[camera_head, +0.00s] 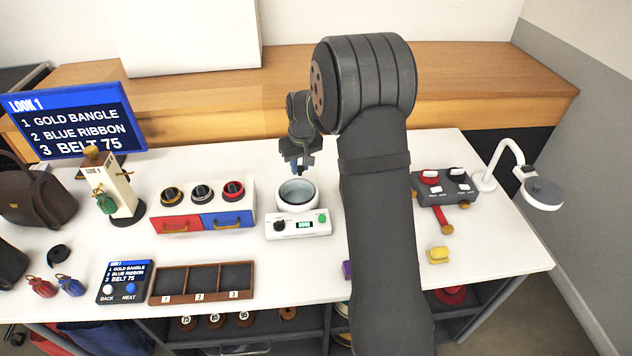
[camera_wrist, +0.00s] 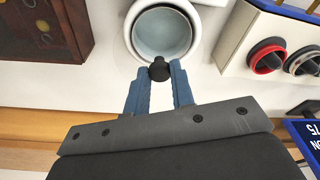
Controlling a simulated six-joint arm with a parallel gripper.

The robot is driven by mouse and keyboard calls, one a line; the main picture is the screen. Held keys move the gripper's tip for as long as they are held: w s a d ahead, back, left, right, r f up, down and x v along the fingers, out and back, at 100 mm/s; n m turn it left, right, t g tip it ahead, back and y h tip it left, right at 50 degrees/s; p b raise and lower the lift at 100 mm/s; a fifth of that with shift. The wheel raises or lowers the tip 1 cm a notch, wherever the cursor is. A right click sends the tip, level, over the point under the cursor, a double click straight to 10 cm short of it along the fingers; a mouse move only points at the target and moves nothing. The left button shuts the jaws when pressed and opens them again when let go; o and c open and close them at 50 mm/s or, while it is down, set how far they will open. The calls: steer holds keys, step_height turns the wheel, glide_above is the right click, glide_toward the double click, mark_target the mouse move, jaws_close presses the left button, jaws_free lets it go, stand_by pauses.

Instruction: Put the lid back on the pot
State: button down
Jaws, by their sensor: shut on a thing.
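The pot (camera_head: 297,207) is a round white vessel standing on a small white unit. Its round opening looks pale blue-grey inside, and it also shows at the top of the wrist view (camera_wrist: 132,38). My gripper (camera_head: 297,168) is above the pot, pointing down. In the wrist view, its blue fingers (camera_wrist: 159,75) are shut on a small black knob, the lid's knob (camera_wrist: 159,69). The knob overlaps the pot's near rim in that view. The lid's disc cannot be made out clearly, nor can I tell if it touches the pot.
The white unit (camera_head: 298,233) has a small display and knobs. A drawer box (camera_head: 202,207) with three dials stands left; a switch box (camera_head: 444,187) and lamp (camera_head: 543,193) stand right. A three-slot tray (camera_head: 202,283) lies in front. My arm hides part of the table.

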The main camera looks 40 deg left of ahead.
mark_target(297, 178)
steer(key=shift+w+a, duration=0.15)
steer(key=shift+a, duration=0.7)
steer(key=shift+f, duration=3.2)
steer(key=shift+f, duration=0.15)
steer(key=c, duration=0.7)
jaws_free()
steer(key=shift+r, duration=3.5)
